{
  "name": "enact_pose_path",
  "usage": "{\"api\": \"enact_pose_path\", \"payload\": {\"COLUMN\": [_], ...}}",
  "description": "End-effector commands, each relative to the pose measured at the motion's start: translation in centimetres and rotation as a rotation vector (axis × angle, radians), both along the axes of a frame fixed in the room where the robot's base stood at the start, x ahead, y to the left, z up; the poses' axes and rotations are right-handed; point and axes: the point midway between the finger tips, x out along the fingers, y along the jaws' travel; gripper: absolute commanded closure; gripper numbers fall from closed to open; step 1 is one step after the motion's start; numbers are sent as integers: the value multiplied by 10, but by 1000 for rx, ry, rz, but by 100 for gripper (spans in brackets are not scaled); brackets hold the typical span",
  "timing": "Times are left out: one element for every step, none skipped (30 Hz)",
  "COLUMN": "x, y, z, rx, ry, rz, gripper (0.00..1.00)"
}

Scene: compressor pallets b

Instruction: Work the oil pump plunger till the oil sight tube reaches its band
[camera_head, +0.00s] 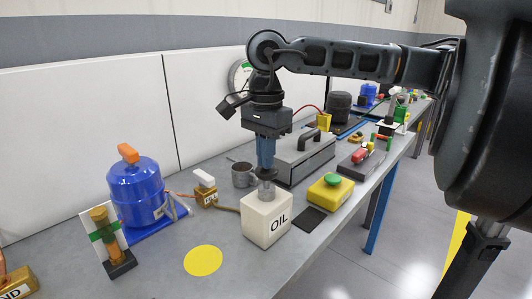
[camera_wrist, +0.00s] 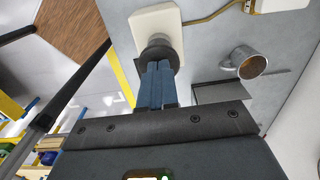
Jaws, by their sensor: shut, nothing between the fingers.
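The oil pump is a white box marked OIL (camera_head: 268,228); it also shows in the wrist view (camera_wrist: 152,22). Its plunger has a grey stem (camera_head: 267,192) and a dark round knob (camera_wrist: 157,49) on top. My gripper (camera_head: 266,168) points down with its blue fingers shut, empty, right over the knob. In the wrist view the fingertips (camera_wrist: 157,66) meet the knob's outline; I cannot tell whether they press on it. The sight tube (camera_head: 112,246), amber with a green band (camera_head: 103,233) across it, stands on a white-backed stand at left. Its exact level is too small to read.
A blue tank (camera_head: 138,195) with an orange handle stands at left. A brass valve with a white lever (camera_head: 205,180) and a metal mug (camera_head: 243,175) stand behind the pump. A green button on a yellow box (camera_head: 331,194) and a grey toolbox (camera_head: 305,160) are to its right.

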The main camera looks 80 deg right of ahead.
Motion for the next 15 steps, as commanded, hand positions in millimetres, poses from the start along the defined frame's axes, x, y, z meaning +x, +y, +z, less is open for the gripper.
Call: {"api": "enact_pose_path", "payload": {"x": [0, 0, 0, 0, 0, 0, 0, 0, 0, 0, 0, 0, 0, 0, 0], "y": [0, 0, 0, 0, 0, 0, 0, 0, 0, 0, 0, 0, 0, 0, 0], "z": [-1, -1, -1, -1, -1, -1, -1, -1, -1, -1, -2, -4, -5, -7, -10], "rx": [0, 0, 0, 0, 0, 0, 0, 0, -1, -1, -1, -1, -1, -1, -1], "ry": [0, 0, 0, 0, 0, 0, 0, 0, 1, 1, 1, 1, 1, 1, 1], "rz": [0, 0, 0, 0, 0, 0, 0, 0, 0, 0, 0, 0, 0, 0, 0], "gripper": [100, 100, 100, 100, 100, 100, 100, 100, 100, 100, 100, 100, 100, 100, 100]}}
